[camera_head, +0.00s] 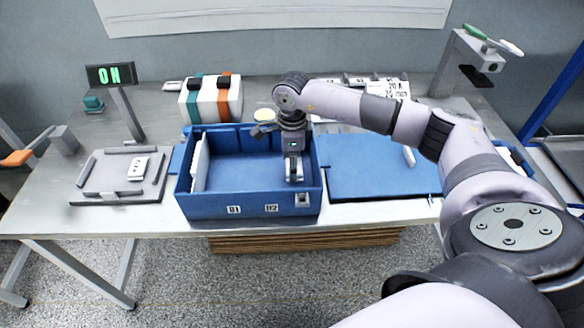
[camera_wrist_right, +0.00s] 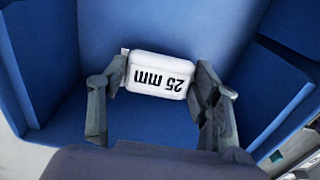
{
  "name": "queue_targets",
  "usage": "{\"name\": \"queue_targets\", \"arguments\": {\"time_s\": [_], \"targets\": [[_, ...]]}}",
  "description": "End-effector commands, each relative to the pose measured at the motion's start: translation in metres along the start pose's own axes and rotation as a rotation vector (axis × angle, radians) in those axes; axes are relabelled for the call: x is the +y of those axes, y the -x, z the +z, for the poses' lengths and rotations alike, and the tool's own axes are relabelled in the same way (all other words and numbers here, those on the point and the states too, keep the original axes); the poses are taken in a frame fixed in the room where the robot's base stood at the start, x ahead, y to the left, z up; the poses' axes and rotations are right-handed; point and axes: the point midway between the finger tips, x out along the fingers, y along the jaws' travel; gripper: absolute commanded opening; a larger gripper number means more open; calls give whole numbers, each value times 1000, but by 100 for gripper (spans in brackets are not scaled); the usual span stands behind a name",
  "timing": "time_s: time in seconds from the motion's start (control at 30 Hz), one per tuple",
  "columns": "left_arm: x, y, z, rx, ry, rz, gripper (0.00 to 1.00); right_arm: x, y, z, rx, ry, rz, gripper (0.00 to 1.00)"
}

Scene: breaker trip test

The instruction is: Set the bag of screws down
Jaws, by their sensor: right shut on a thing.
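The bag of screws (camera_wrist_right: 160,75) is a small white pack marked "25 mm", upside down in the right wrist view. My right gripper (camera_wrist_right: 158,88) is shut on it, one finger at each end. In the head view my right gripper (camera_head: 294,172) points down inside the right part of the blue bin (camera_head: 248,207), whose front carries the labels B1 and B2. The bag is hard to make out there. In the wrist view blue bin walls stand around the bag; I cannot tell whether it touches the floor. My left gripper is not in view.
A white divider or card (camera_head: 200,160) stands at the bin's left side. A blue mat (camera_head: 375,172) lies right of the bin, and a grey tray (camera_head: 105,186) with a small pale part lies left. An ON display (camera_head: 111,75) stands behind the tray.

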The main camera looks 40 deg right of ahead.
Motion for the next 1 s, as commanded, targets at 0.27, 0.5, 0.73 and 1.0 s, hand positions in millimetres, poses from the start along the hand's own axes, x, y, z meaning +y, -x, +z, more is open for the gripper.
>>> {"name": "queue_targets", "arguments": {"time_s": [0.27,0.5,0.73,1.0], "targets": [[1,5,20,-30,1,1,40,0,-26,0,-1,-1,-1,29],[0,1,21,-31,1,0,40,0,-30,0,-1,-1,0,29],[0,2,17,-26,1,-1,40,0,-28,0,-1,-1,1,72],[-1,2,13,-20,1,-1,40,0,-28,0,-1,-1,1,78]]}}
